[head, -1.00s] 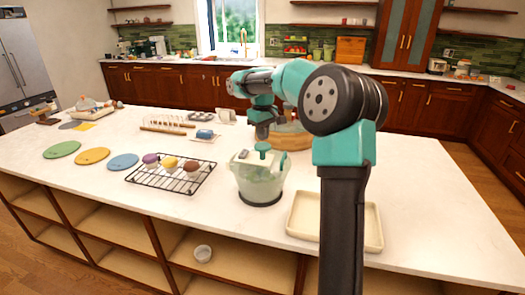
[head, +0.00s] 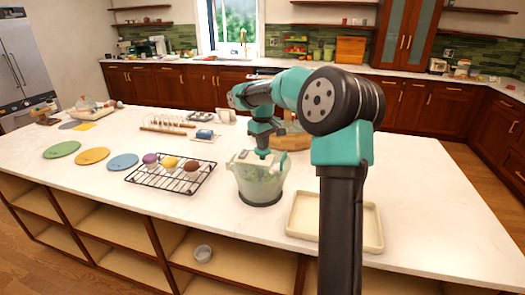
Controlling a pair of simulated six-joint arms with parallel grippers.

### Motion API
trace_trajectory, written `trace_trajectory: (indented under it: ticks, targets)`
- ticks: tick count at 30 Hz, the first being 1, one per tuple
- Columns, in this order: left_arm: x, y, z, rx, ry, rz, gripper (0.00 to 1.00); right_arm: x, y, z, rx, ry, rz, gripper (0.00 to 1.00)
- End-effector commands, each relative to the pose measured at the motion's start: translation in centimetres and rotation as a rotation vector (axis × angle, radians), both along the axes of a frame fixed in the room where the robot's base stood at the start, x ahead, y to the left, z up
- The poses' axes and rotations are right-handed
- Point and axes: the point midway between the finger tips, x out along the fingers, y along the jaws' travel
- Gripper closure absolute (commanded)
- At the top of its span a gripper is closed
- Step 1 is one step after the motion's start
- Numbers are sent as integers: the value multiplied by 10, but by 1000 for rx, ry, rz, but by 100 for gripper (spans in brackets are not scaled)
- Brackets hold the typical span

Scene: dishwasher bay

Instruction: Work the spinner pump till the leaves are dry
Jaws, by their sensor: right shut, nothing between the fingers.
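The salad spinner (head: 262,182) stands on the white island counter, a clear bowl with a pale green tint and a lid. Its green pump knob is mostly hidden under my right gripper (head: 263,149). My right gripper is shut and empty, pointing down directly over the middle of the lid, at or touching the pump. I cannot tell the exact contact. The leaves inside the bowl are not clearly visible. My left gripper is not in view.
A black wire rack (head: 172,174) with several coloured items lies left of the spinner. A cream tray (head: 303,221) lies to the right, partly behind my right arm. A round wooden board (head: 293,141) is behind. Coloured discs (head: 92,156) lie further left.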

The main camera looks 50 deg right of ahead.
Motion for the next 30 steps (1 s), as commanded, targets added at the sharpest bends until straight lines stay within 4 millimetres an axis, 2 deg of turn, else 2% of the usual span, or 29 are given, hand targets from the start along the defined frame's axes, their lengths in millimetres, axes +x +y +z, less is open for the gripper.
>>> trace_trajectory:
  ticks: [8, 12, 30]
  targets:
    - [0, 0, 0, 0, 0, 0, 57, 0, 0, -16, 1, 2, 0, 100]
    - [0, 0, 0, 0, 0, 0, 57, 0, 0, -15, 0, 1, 0, 100]
    - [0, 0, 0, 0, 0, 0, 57, 1, 0, 25, 0, 0, 0, 100]
